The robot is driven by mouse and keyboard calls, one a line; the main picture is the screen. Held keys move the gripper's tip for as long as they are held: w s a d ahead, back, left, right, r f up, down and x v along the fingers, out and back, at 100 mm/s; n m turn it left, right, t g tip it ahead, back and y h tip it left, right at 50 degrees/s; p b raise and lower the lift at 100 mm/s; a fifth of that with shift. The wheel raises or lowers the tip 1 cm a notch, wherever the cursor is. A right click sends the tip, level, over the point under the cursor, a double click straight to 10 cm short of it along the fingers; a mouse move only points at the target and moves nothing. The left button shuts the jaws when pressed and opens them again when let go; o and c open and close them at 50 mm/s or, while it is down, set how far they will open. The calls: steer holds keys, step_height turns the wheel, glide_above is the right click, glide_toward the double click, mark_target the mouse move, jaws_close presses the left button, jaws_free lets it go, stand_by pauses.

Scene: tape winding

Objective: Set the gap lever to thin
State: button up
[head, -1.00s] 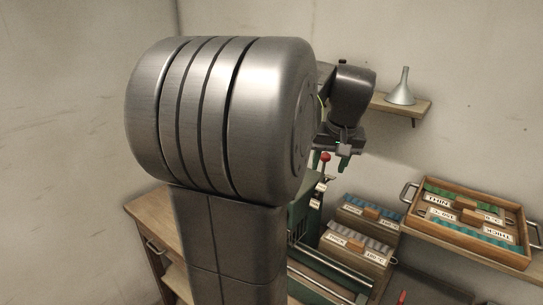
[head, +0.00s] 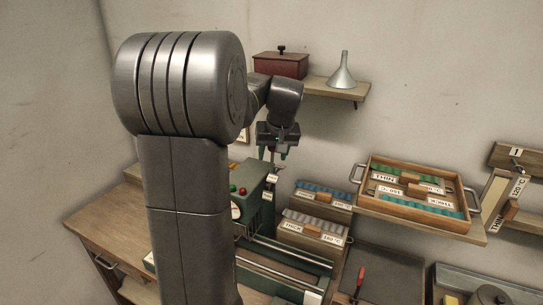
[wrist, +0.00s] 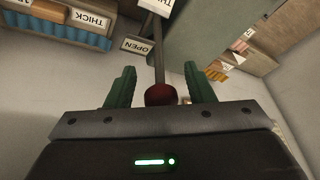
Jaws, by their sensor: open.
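The gap lever's red ball knob (wrist: 161,95) shows in the wrist view, with its thin rod (wrist: 158,55) running up the picture. My gripper (wrist: 160,86) is open, with one green finger on each side of the knob and rod. Gaps show between the fingers and the rod. A label reading OPEN (wrist: 137,45) lies beside the rod, and a partly cut-off label starting TH (wrist: 156,6) is at the top edge. In the head view my gripper (head: 277,152) is over the green machine (head: 254,190), and it mostly hides the knob.
Label-fronted boxes (head: 312,232) stand right of the machine. A wooden tray (head: 415,222) with labelled compartments is farther right. A shelf (head: 335,91) with a funnel (head: 342,72) and a red box (head: 280,64) is on the wall behind my gripper.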

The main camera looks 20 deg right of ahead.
steer(key=shift+x, duration=1.2)
jaws_close()
